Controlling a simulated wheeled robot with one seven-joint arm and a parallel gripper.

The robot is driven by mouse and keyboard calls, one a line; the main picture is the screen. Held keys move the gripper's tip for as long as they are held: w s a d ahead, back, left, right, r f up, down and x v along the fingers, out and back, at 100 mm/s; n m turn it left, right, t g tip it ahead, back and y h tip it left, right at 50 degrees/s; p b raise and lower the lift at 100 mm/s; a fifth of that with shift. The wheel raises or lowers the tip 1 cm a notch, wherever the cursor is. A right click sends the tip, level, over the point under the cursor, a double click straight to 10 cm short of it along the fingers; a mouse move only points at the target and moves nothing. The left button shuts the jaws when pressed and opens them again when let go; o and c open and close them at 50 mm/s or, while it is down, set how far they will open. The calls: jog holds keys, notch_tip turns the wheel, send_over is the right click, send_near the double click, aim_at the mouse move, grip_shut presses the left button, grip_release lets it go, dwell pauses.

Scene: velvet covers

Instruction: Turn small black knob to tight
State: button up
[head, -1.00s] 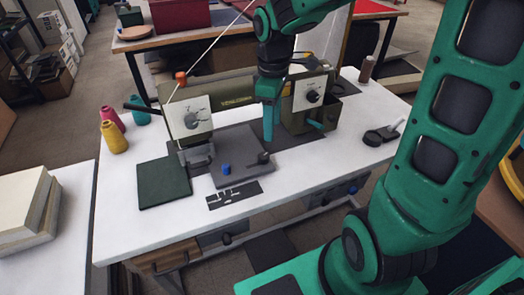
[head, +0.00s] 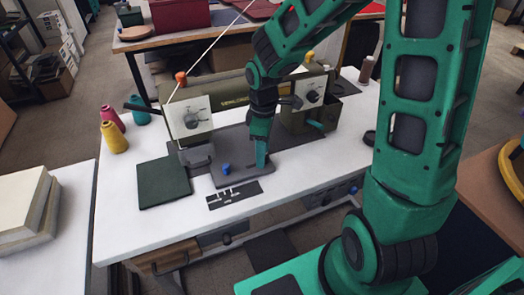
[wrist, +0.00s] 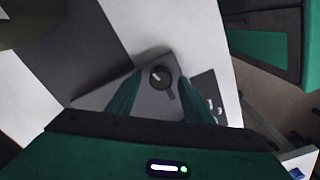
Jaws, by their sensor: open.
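The small black knob (wrist: 160,76) is round with a pale mark on top. It stands on the grey plate (head: 222,178) at the front of the sewing machine (head: 235,92). In the wrist view it lies between the two green fingers of my gripper (wrist: 161,88), with a gap showing on both sides. In the head view my gripper (head: 262,164) points down at the right part of the plate and hides the knob. My gripper is open, and I cannot tell its height over the knob.
A blue knob (head: 226,168) stands left of my gripper on the plate. A black card with white marks (head: 234,194) lies in front. A dark green pad (head: 163,182) lies left. Thread spools (head: 114,138) stand at the table's left. The white table's (head: 150,228) front is clear.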

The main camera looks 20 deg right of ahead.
jog(key=shift+f, duration=0.1)
jog(key=c, duration=1.1)
jog(key=shift+o, duration=0.3)
jog(key=m, duration=0.7)
jog(key=shift+w+m, duration=0.1)
jog(key=shift+m, duration=0.2)
jog(key=m, duration=0.3)
jog(key=shift+d+m, duration=0.1)
jog(key=shift+m, duration=2.1)
jog(key=shift+c, duration=0.2)
